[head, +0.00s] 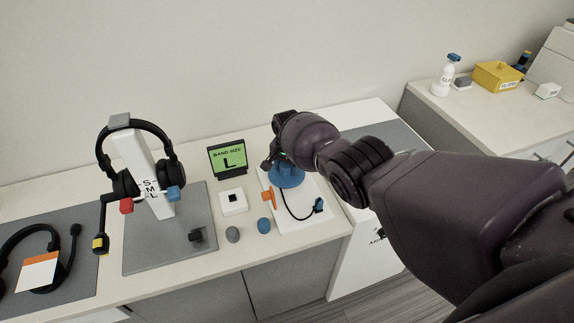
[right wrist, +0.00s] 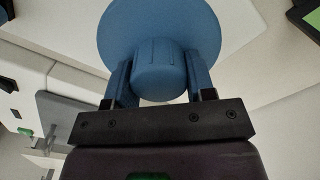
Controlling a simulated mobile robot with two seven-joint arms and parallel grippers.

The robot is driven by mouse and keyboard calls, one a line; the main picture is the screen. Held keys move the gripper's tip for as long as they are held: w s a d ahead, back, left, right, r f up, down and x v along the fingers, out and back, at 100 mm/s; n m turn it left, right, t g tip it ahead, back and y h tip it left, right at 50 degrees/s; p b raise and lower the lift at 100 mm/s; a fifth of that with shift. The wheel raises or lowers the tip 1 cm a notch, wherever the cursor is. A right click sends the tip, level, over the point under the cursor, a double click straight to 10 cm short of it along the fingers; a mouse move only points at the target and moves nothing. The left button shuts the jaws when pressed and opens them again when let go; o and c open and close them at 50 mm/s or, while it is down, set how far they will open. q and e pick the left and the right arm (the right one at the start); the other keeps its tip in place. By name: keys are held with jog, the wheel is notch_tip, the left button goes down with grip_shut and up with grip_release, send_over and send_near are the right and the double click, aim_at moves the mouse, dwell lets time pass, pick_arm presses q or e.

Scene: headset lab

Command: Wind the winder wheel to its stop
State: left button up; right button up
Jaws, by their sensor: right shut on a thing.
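The blue winder wheel (head: 287,177) stands on a white mat at the right part of the bench. In the right wrist view it shows as a blue disc (right wrist: 160,18) with a round knob (right wrist: 160,72) in its middle. My right gripper (right wrist: 160,65) is shut on this knob, one finger on each side. In the head view my right gripper (head: 278,160) comes down over the wheel and hides part of it. A dark cable (head: 290,210) runs from the wheel to a blue plug (head: 319,205). My left gripper is not in view.
A headset stand (head: 150,185), a green "BAND SIZE L" display (head: 228,158), a white block (head: 233,201), an orange piece (head: 268,196) and two small pads (head: 264,226) are left of the wheel. A side counter (head: 470,115) stands at the right.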

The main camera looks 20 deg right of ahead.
dwell(0.4)
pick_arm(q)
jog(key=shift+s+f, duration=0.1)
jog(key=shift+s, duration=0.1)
pick_arm(e)
jog(key=o, duration=0.9)
jog(key=shift+r+p, duration=0.35)
jog(key=shift+r, duration=0.15)
notch_tip(320, 180, up, 4)
jog(key=p, duration=0.3)
jog(key=shift+r, duration=0.2)
notch_tip(320, 180, up, 4)
jog(key=shift+f, duration=0.1)
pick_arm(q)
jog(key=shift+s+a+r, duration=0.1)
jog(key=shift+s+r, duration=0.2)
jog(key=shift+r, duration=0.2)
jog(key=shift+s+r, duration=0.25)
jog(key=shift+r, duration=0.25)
pick_arm(e)
jog(key=shift+r, duration=0.8)
